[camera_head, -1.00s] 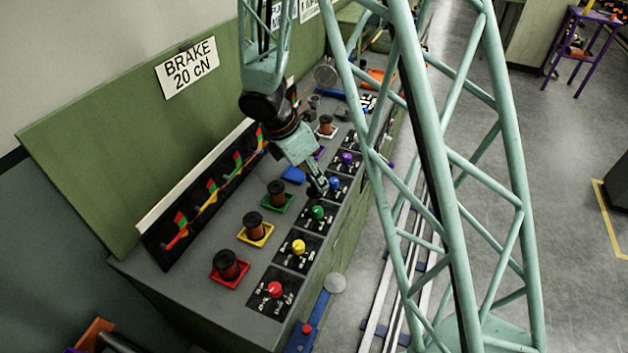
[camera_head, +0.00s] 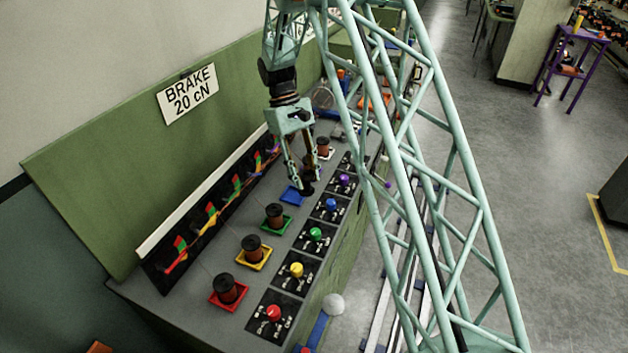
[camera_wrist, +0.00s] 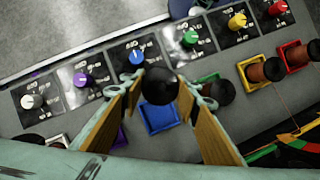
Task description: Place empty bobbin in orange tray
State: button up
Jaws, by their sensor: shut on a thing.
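My gripper (camera_head: 302,182) is shut on a bobbin, whose dark round end (camera_wrist: 159,86) sits between the fingers in the wrist view; in the head view it is a dark shape (camera_head: 306,187) at the fingertips. Whether any wire is on it cannot be told. The gripper hangs above the bench beside an empty blue tray (camera_head: 292,196), which shows beneath the bobbin in the wrist view (camera_wrist: 160,118). An orange item (camera_head: 374,103), perhaps the orange tray, lies farther back, partly hidden by my lattice mast.
Bobbins stand in the green (camera_head: 274,228), yellow (camera_head: 266,262) and red (camera_head: 215,294) trays nearer me. A white tray with a bobbin (camera_head: 323,147) is behind the gripper. Coloured knobs, including a blue one (camera_head: 331,204), line the bench's right edge. Tension arms (camera_head: 210,212) line the left.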

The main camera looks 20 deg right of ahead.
jog(key=shift+w+a+r+m+y, duration=0.25)
jog(key=shift+w+a+m+y, duration=0.1)
jog(key=shift+w+a+m, duration=0.5)
jog(key=shift+w+a+r+m+y, duration=0.3)
jog(key=shift+w+a+m, duration=0.3)
jog(key=shift+m, duration=0.45)
